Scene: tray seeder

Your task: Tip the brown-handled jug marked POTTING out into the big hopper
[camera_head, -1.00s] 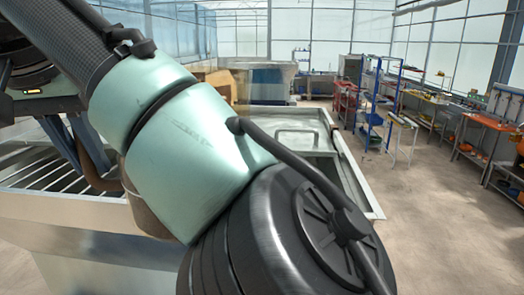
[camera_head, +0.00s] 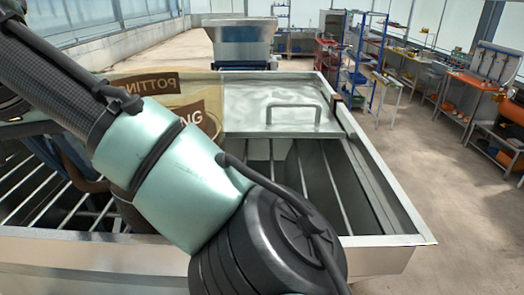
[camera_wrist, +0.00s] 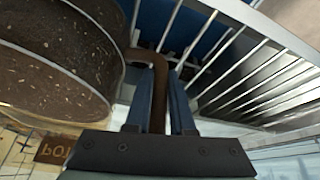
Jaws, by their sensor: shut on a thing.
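The clear jug marked POTTING (camera_head: 190,110) shows partly behind my arm in the head view, over the back left of the big hopper. In the wrist view the jug (camera_wrist: 55,65) fills the left side, with dark speckled soil behind its clear wall. Its brown handle (camera_wrist: 158,100) runs between the fingers of my gripper (camera_wrist: 160,98), which is shut on it. The big metal hopper (camera_head: 385,195) lies below and around my arm, with bars across its open top. My arm hides the gripper in the head view. I cannot tell how far the jug is tilted.
A metal lid with a handle (camera_head: 285,105) covers the back right part of the hopper. Another metal bin (camera_head: 240,40) stands farther back. Shelves and benches (camera_head: 470,75) line the right side. The floor between is clear.

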